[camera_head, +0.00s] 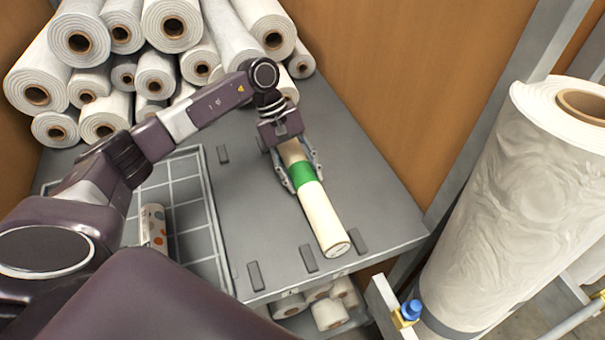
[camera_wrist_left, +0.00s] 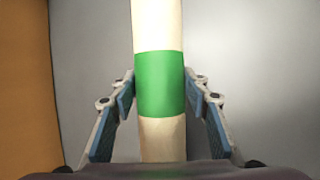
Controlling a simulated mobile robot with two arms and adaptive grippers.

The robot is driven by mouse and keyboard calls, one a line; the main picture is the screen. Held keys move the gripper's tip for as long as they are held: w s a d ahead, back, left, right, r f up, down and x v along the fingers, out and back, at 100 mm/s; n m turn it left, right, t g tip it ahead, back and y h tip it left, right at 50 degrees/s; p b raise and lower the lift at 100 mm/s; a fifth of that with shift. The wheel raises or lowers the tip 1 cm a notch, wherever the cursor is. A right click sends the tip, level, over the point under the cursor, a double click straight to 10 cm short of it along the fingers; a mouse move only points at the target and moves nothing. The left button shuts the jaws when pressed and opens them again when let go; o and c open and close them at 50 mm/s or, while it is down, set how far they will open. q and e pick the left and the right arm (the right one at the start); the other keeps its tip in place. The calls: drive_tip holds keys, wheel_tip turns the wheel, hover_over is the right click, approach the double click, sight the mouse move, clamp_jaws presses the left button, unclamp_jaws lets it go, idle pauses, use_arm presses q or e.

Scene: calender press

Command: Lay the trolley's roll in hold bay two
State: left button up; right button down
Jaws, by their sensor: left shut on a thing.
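A slim cream roll with a green band (camera_head: 322,218) lies lengthwise over the grey table top (camera_head: 375,190). My left gripper (camera_head: 295,178) is shut on it at the green band. The left wrist view shows the fingers on either side of the band (camera_wrist_left: 160,85). The roll's near end is between two dark blocks, the middle one (camera_head: 309,258) and the right one (camera_head: 360,241), by the front edge. I cannot tell whether the roll touches the table. The far end is hidden under the gripper. My right gripper is not in view.
A gridded frame (camera_head: 207,205) with a patterned roll (camera_head: 153,226) is at left. Large rolls (camera_head: 175,30) are stacked behind. A big wrapped roll (camera_head: 520,200) stands at right.

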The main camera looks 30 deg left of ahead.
use_arm(q)
drive_tip(key=shift+f, duration=0.1)
drive_tip(key=o, duration=1.5)
drive_tip(key=shift+r, duration=0.2)
drive_tip(key=b+v, duration=0.4)
drive_tip(key=v, duration=0.6)
drive_tip(key=shift+w+a+r, duration=0.1)
drive_tip(key=shift+a+r, duration=0.05)
drive_tip(key=shift+r, duration=0.1)
drive_tip(key=shift+a+r, duration=0.3)
drive_tip(key=shift+r, duration=0.3)
